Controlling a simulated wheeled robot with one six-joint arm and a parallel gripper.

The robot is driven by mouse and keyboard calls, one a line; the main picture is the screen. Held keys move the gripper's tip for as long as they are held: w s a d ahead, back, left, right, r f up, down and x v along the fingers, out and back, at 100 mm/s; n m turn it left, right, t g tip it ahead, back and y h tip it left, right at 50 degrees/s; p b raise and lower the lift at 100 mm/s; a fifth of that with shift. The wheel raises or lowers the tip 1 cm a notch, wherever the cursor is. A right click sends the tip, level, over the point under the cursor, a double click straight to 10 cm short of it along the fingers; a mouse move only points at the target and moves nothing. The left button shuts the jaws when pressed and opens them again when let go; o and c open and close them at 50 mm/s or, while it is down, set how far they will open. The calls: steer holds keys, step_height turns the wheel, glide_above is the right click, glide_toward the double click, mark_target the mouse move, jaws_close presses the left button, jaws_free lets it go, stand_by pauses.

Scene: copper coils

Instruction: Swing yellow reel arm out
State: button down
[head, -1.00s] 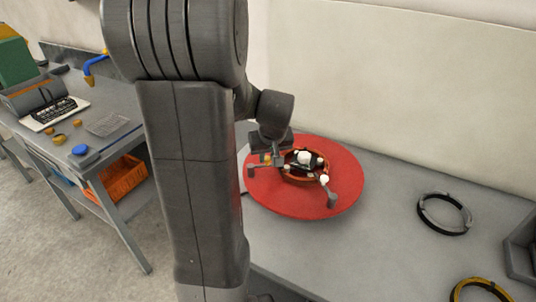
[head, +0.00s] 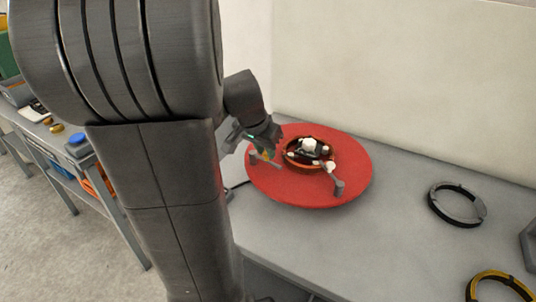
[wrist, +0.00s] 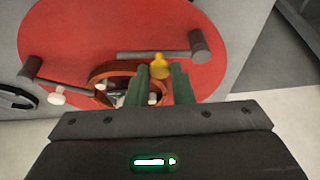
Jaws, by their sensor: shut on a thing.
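The red reel disc (head: 350,190) lies on the grey bench, with a copper-orange coil ring (head: 334,168) around its hub. The yellow knob (wrist: 160,67) shows between the two green fingers of my gripper (wrist: 158,80) in the wrist view. My gripper (head: 268,152) is shut on this yellow knob at the disc's left side in the head view. Its fingers hide part of the coil.
Another reel arm with a white knob (head: 330,167) and grey post (head: 339,187) stands at the disc's front right. A black ring (head: 457,204) and a yellow-black ring (head: 497,286) lie on the bench to the right. The wall stands close behind the disc.

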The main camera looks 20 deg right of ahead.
steer(key=a+m+b, duration=0.1)
steer(key=m+g+b, duration=0.1)
steer(key=m, duration=0.1)
steer(key=shift+s+a+f+m+h+b, duration=0.15)
steer(key=shift+a+m+h+b, duration=0.15)
steer(key=shift+a+h, duration=0.1)
steer(key=shift+a+m+g+b, duration=0.35)
steer(key=shift+a+m+g, duration=0.15)
steer(key=shift+m, duration=0.65)
steer(key=shift+a+m+g+b, duration=0.3)
steer(key=shift+a+m+g, duration=0.2)
steer(key=shift+m, duration=0.65)
steer(key=c, duration=1.3)
jaws_free()
steer(key=shift+o, duration=0.2)
steer(key=p+v, duration=0.1)
steer(key=v, duration=1.3)
